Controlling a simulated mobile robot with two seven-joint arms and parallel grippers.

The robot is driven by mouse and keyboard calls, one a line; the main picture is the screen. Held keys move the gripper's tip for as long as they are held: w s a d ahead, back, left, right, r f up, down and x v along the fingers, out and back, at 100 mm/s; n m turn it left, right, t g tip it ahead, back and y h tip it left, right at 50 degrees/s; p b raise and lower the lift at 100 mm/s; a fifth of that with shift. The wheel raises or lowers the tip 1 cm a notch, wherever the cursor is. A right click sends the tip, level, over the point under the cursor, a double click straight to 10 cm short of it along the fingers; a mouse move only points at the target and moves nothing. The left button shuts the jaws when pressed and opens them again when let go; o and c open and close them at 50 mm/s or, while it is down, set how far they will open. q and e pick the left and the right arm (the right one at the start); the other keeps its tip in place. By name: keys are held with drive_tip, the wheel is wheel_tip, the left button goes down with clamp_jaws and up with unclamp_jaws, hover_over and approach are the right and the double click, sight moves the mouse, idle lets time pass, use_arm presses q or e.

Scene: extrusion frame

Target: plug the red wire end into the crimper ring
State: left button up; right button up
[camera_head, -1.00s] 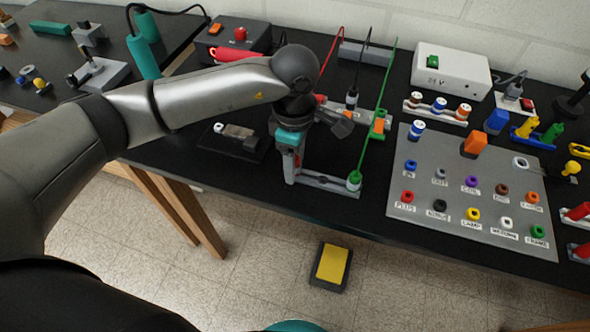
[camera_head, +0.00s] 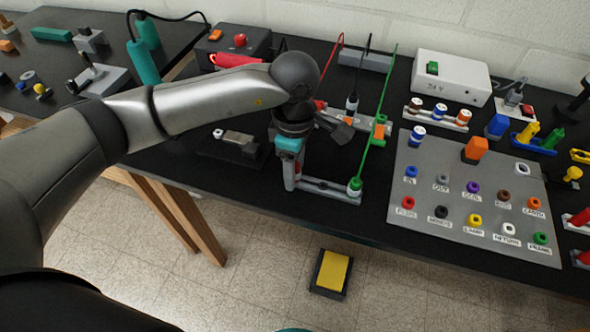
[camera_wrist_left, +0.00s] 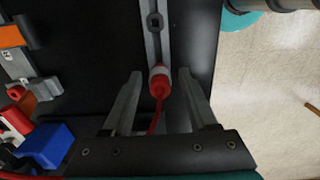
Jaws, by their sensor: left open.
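The red wire end (camera_wrist_left: 160,82), a red plug with a pale collar, stands at a grey slotted rail (camera_wrist_left: 152,35) in the left wrist view. Its red wire runs toward the wrist. My left gripper (camera_wrist_left: 160,74) is open, with one finger on each side of the plug and visible gaps between. In the head view my left gripper (camera_head: 289,176) points down at the left end of the rail and hides the plug. I cannot tell for sure which part is the crimper ring; a dark tool with a small pale ring (camera_head: 218,133) lies left of the gripper. My right gripper is not in view.
A green wire end (camera_head: 355,186) stands at the rail's right end, with its wire rising behind. A grey panel (camera_head: 400,222) with coloured sockets lies to the right. A red-button box (camera_head: 240,36) and white power box (camera_head: 450,78) stand behind. A yellow pedal (camera_head: 333,270) is on the floor.

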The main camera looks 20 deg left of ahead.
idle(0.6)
use_arm(q)
drive_tip(key=shift+c, duration=0.2)
clamp_jaws()
idle(0.9)
drive_tip(key=shift+r, duration=0.1)
drive_tip(key=shift+r+p, duration=1.75)
drive_tip(key=shift+r, duration=1.2)
